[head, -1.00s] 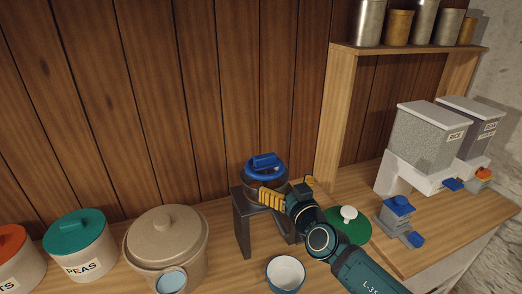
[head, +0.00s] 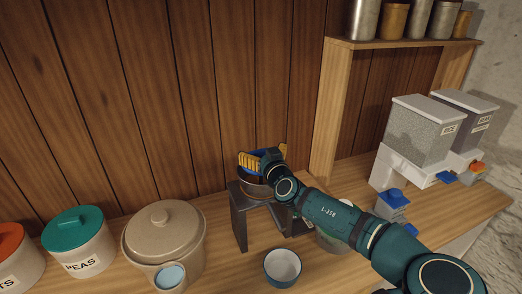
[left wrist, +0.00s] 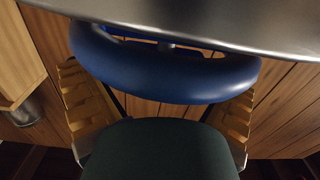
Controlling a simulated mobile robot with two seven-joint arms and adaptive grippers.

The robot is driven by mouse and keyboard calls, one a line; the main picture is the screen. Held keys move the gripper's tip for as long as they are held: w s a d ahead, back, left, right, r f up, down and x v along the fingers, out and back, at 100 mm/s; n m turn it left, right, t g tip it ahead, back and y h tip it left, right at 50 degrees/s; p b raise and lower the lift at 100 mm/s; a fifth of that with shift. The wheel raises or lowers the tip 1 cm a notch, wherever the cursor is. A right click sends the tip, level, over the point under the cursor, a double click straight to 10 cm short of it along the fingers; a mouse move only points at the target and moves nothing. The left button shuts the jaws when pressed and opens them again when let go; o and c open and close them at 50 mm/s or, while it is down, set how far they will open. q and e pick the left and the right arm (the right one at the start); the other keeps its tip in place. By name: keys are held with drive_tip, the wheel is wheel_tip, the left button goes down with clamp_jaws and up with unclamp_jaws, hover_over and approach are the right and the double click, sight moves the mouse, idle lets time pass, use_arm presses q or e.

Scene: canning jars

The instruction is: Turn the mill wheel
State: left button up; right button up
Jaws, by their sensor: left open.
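The mill is a dark metal body (head: 252,186) on a dark stand (head: 238,215) against the plank wall. Its blue wheel is mostly hidden in the head view behind my left gripper (head: 266,156). In the left wrist view, the wheel (left wrist: 165,75) shows as a thick blue rim under a shiny metal surface (left wrist: 220,20). The yellow fingers of my left gripper are open, one on each side of the rim. I cannot tell whether they touch it. My right gripper is not in view.
A small bowl (head: 283,280) stands in front of the stand. A large beige crock (head: 165,238) and a jar with a teal lid (head: 76,240) stand left. Dispensers (head: 420,135) and a shelf (head: 400,43) are right.

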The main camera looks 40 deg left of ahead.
use_arm(q)
drive_tip(key=shift+w+a, duration=0.1)
drive_tip(key=shift+a, duration=0.1)
drive_tip(key=c, duration=1.1)
